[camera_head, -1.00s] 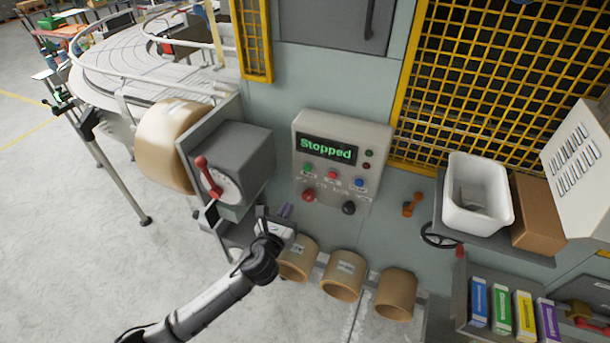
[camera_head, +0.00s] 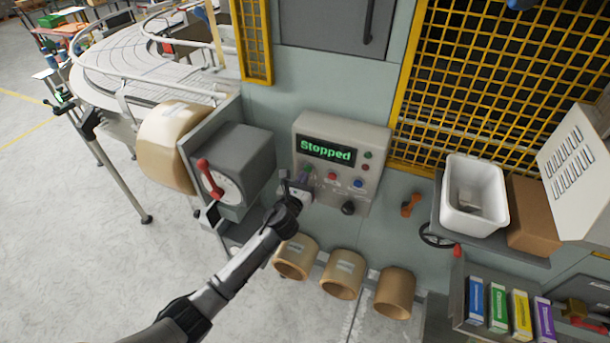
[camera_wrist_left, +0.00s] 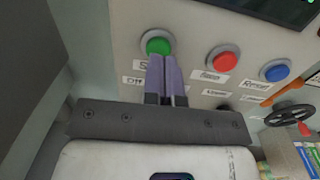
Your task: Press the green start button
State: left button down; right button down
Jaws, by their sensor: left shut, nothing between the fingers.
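The green start button (camera_head: 307,167) is at the left of the button row on the beige control panel (camera_head: 376,145). It also shows in the left wrist view (camera_wrist_left: 158,42), its lower edge partly covered by my fingers. The panel's display (camera_head: 326,151) reads "Stopped". My left gripper (camera_head: 303,178) is shut and empty, its two purple-grey fingers together and pointing at the panel. In the left wrist view the fingertips (camera_wrist_left: 164,58) overlap the button's lower rim; I cannot tell whether they touch it. My right gripper is not in view.
A red button (camera_wrist_left: 223,60) and a blue button (camera_wrist_left: 276,71) sit to the right of the green one. A black knob (camera_head: 348,208) is below. A grey box with a red lever (camera_head: 208,178) stands left of the panel. Cardboard rolls (camera_head: 343,275) hang below.

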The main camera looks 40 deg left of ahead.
pick_arm(q)
jog(key=shift+w+a, duration=0.25)
jog(key=shift+w, duration=0.4)
